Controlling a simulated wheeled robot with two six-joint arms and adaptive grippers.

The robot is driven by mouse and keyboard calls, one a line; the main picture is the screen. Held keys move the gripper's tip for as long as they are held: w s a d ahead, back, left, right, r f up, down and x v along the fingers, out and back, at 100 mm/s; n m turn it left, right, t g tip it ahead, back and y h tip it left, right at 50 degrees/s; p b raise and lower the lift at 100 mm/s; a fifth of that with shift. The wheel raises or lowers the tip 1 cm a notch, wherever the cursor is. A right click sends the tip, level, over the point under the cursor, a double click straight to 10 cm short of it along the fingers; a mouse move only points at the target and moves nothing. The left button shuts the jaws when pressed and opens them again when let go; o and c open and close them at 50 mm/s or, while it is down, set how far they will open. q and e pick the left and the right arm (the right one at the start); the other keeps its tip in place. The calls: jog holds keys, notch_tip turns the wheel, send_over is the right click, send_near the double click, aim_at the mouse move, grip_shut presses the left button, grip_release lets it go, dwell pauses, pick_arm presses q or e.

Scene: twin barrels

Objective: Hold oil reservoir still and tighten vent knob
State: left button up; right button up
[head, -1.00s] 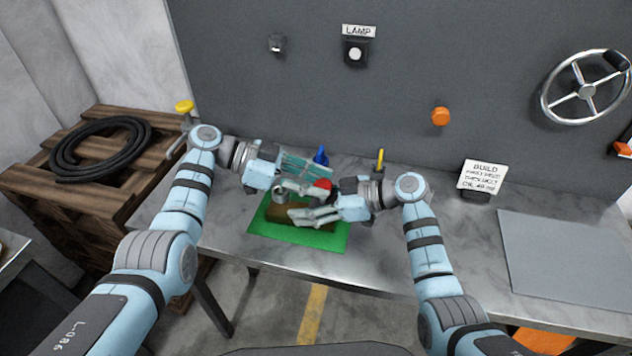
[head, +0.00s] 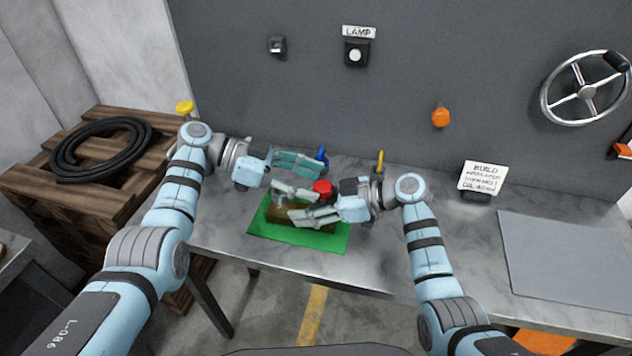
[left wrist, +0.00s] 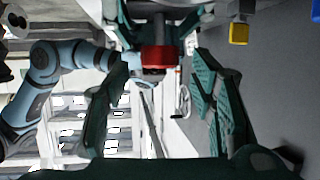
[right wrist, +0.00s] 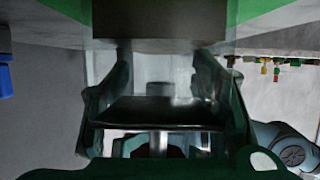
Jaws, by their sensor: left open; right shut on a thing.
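The oil reservoir (head: 284,213), a brownish block, stands on a green mat (head: 330,240) and is mostly covered by my right gripper. A red vent knob (head: 322,187) shows at its top. My right gripper (head: 283,203) is shut on the reservoir, its fingers on the near and far sides. In the right wrist view the dark block (right wrist: 160,20) is at the top, just beyond the fingers. My left gripper (head: 314,166) is open, above and behind the knob. In the left wrist view the red knob (left wrist: 158,58) sits between the spread fingers, touching neither.
A blue handle (head: 322,155) and a yellow handle (head: 380,160) stand near the back panel. A card (head: 482,177) and a grey mat (head: 565,262) are to the right. A pallet stack with a black hose (head: 100,150) is at left.

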pick_arm(q)
jog(key=v, duration=1)
jog(key=n+t, duration=0.6)
jog(key=t, duration=0.1)
send_near(323, 193)
jog(key=shift+y, duration=0.4)
jog(key=x, duration=0.6)
jog(key=w+r+x, duration=0.1)
jog(key=x, duration=0.2)
jog(key=shift+w+f, duration=0.1)
jog(key=shift+w, duration=0.05)
jog(key=shift+c, duration=0.6)
